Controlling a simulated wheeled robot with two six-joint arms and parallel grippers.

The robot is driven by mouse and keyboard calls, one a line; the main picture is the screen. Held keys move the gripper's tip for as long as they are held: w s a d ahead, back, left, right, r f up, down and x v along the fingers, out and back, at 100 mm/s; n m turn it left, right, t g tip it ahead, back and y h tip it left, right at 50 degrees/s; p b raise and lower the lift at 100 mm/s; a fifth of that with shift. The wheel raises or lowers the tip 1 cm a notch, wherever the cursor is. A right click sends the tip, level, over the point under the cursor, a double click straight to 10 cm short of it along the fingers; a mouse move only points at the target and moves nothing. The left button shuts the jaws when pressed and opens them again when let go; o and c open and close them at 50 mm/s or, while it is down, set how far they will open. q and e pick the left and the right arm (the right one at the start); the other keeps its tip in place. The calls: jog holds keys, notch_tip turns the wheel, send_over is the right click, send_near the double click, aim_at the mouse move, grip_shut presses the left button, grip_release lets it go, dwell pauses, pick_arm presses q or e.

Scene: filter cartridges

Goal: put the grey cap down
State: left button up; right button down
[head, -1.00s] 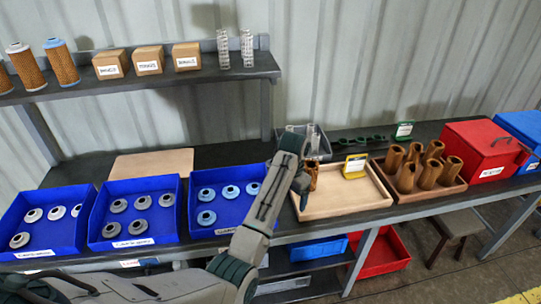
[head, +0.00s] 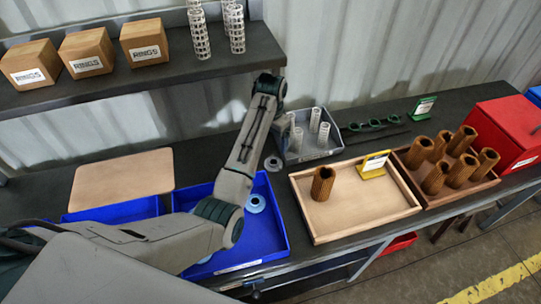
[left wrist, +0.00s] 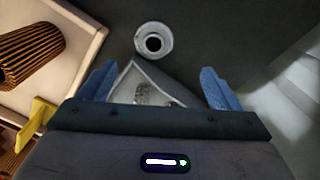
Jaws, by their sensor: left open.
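The grey cap (head: 273,163), a small ring with a dark centre hole, lies on the dark bench between a blue tray and the grey tray. It also shows in the left wrist view (left wrist: 153,40), beyond the fingertips and apart from them. My left gripper (head: 284,124) is near the left side of the grey tray, behind the cap in the head view. In the left wrist view its two blue fingers (left wrist: 158,72) are spread with nothing held between them. My right gripper is in neither current view.
The grey tray (head: 312,154) holds several white mesh tubes. A wooden tray (head: 345,214) holds one brown pleated cartridge (head: 322,184) and a yellow sign. The blue tray (head: 272,240), with a blue cap (head: 255,203), is partly behind my left arm. A shelf (head: 130,85) is above.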

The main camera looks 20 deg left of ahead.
aim_at(274, 162)
pick_arm(q)
jog(key=f, duration=0.2)
jog(key=f+p, duration=0.1)
jog(key=shift+s+d+f, duration=0.1)
jog(key=shift+s+f, duration=0.15)
jog(key=shift+f, duration=0.1)
jog(key=shift+w+f, duration=0.1)
jog(key=shift+f, duration=0.5)
jog(key=shift+d+f+p, duration=0.1)
jog(key=shift+f+p, duration=0.3)
jog(key=shift+p, duration=0.05)
jog(key=f, duration=0.1)
jog(key=f+p, duration=0.1)
jog(key=f, duration=0.1)
jog(key=shift+d+f, duration=0.2)
jog(key=shift+d, duration=0.1)
jog(key=shift+f, duration=0.5)
pick_arm(e)
notch_tip(274, 162, up, 3)
jog(key=shift+a+r, duration=0.15)
pick_arm(q)
jog(key=c, duration=1)
jog(key=shift+c, duration=0.8)
